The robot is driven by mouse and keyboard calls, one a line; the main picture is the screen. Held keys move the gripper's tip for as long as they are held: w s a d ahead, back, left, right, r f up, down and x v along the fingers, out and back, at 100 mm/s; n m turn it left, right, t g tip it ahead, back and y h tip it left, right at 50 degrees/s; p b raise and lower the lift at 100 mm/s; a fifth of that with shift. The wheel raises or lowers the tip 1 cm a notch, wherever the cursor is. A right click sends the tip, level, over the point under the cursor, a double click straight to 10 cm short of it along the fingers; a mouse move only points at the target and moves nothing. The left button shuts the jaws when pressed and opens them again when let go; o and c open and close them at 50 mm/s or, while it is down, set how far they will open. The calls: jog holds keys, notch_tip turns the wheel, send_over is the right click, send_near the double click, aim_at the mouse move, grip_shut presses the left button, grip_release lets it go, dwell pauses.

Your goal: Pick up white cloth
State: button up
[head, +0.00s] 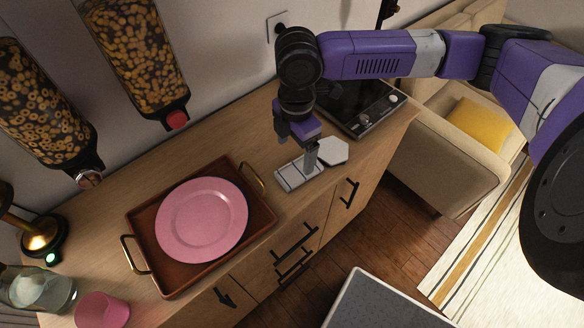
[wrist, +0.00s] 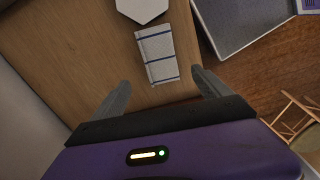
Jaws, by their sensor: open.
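The white cloth (head: 290,178) is a small flat rectangle with thin dark blue lines. It lies on the wooden counter (head: 262,150), near its front edge. It shows fully in the wrist view (wrist: 155,55), ahead of my fingers and between their lines. My gripper (head: 311,162) points down over the cloth; its fingers (wrist: 162,80) are spread and empty. In the head view a finger covers part of the cloth. I cannot tell the exact height of the fingertips above it.
A white hexagonal piece (head: 334,150) lies beside the cloth. A brown tray (head: 180,275) with a pink plate (head: 202,219) is to the left. A black cooktop (head: 362,105) is behind. A grey-topped piece (head: 380,302) stands beyond the counter's front.

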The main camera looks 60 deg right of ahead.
aim_at(295, 171)
jog(key=shift+s+f, duration=0.15)
jog(key=shift+f, duration=0.1)
notch_tip(295, 171, down, 7)
jog(key=shift+f+p, duration=0.15)
jog(key=shift+p, duration=0.55)
jog(key=shift+c, duration=0.5)
jog(key=c, duration=1.3)
jog(key=shift+c, duration=0.2)
notch_tip(295, 171, up, 20)
jog(key=b, duration=0.1)
